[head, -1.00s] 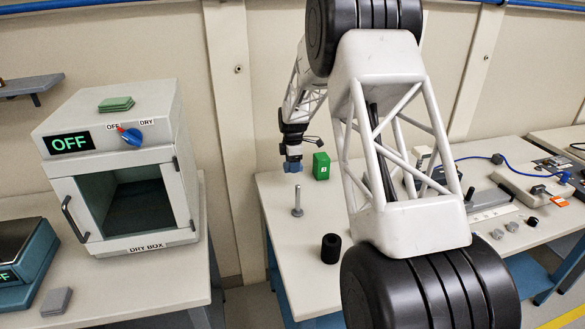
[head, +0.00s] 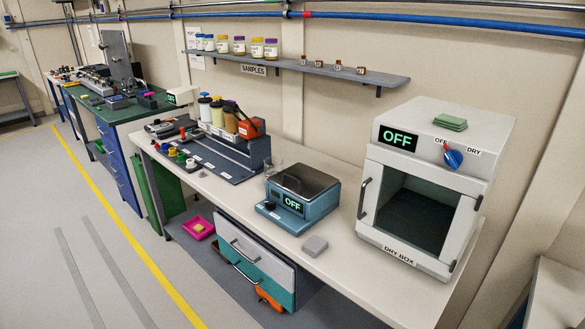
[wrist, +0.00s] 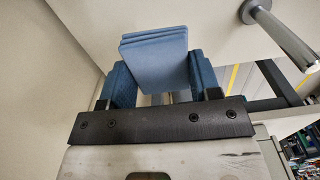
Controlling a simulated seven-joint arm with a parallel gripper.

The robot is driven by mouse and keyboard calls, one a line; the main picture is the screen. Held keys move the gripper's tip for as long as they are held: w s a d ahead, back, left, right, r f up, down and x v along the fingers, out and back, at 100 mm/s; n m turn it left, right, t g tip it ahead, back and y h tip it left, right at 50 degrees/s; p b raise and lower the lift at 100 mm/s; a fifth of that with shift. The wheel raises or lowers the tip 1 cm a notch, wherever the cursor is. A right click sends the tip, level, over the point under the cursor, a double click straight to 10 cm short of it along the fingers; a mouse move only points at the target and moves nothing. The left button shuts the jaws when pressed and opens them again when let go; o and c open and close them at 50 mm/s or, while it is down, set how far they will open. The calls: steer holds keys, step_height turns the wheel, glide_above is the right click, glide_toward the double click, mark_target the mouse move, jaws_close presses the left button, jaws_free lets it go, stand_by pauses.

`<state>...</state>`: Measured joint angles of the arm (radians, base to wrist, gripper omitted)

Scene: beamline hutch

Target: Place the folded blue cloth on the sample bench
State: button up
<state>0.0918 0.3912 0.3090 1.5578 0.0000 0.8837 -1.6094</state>
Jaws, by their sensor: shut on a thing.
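The folded blue cloth (wrist: 152,58) shows in the wrist view as a flat layered stack. My gripper (wrist: 158,80) is shut on it, with a blue finger on either side. A pale bench top (wrist: 215,22) lies beyond the cloth, with an upright metal post (wrist: 285,40) on it at right. The gap between cloth and bench cannot be judged. My arm and gripper are out of the head view. That view shows a long pale bench (head: 345,285) below a shelf labelled SAMPLES (head: 300,68). The frames do not settle which bench is the sample bench.
The dry box (head: 435,190) reads OFF, with a green folded cloth (head: 450,123) on top. A rack with bottles (head: 225,125) is farther left. Another pale bench's corner (head: 560,290) shows at right.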

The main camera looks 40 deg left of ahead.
steer(key=s+a+r+m, duration=0.1)
steer(key=s+a+r, duration=0.2)
steer(key=s+a, duration=1.7)
steer(key=s+a+m, duration=0.1)
steer(key=s+a, duration=0.5)
steer(key=s, duration=0.3)
steer(key=s+a+f+m, duration=0.1)
steer(key=s+a, duration=0.5)
steer(key=s, duration=0.4)
steer(key=s+a, duration=0.6)
steer(key=s, duration=0.4)
steer(key=shift+s+f+m, duration=0.25)
steer(key=shift+f+m, duration=0.1)
steer(key=shift+m, duration=0.05)
steer(key=shift+w+a, duration=0.1)
steer(key=shift+w, duration=0.05)
glide_above(390, 288)
steer(key=shift+a+f, duration=0.1)
steer(key=shift+f, duration=0.65)
steer(key=shift+f, duration=1.8)
